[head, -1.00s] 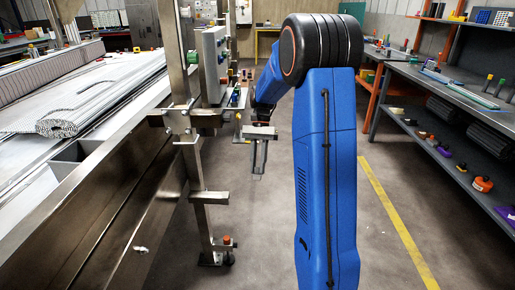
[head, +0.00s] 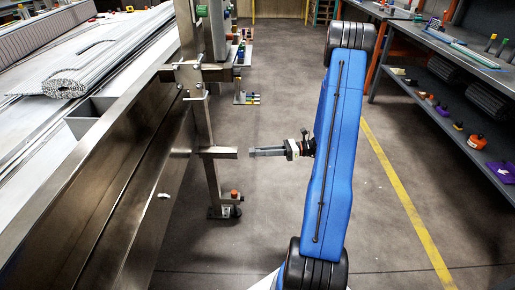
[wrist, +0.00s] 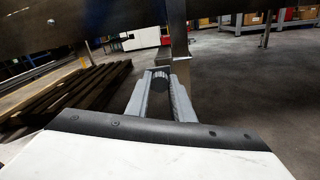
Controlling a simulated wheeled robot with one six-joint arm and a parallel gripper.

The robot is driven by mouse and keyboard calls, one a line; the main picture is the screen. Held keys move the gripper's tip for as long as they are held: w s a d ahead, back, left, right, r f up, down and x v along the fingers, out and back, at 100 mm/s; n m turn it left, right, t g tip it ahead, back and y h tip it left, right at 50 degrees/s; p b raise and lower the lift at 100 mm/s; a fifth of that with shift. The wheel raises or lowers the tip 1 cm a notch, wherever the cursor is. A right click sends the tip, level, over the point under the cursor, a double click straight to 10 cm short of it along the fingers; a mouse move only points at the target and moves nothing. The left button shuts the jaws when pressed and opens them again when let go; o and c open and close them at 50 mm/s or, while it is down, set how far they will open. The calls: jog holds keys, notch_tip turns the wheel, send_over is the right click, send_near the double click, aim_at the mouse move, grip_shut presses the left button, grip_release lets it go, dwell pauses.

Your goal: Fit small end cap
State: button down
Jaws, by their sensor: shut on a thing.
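My gripper (head: 254,152) points left in the head view, low beside the metal frame. In the wrist view my gripper (wrist: 163,80) is shut on a small dark round end cap (wrist: 160,86) between its two long grey fingers. The cap is too small to make out in the head view. A short square tube stub (head: 222,152) sticks out to the right from the frame's upright post (head: 207,125). Its end faces my fingertips, with a small gap between them. In the wrist view the upright (wrist: 178,30) stands just beyond the fingertips.
A bracket foot with an orange knob (head: 234,192) stands below the stub. A higher crossbar (head: 222,75) is above. The conveyor's metal side (head: 110,190) fills the left. A shelf rack (head: 440,95) stands at right. The floor between is open.

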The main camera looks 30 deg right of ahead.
jog(key=shift+d+f+m+t, duration=0.3)
jog(key=shift+f+m+t, duration=0.1)
jog(key=shift+t, duration=0.2)
jog(key=shift+s, duration=0.1)
jog(key=shift+x, duration=2.25)
jog(key=shift+x, duration=1.4)
jog(key=c, duration=1.5)
grip_release()
jog(key=shift+o, duration=0.2)
jog(key=shift+d, duration=0.1)
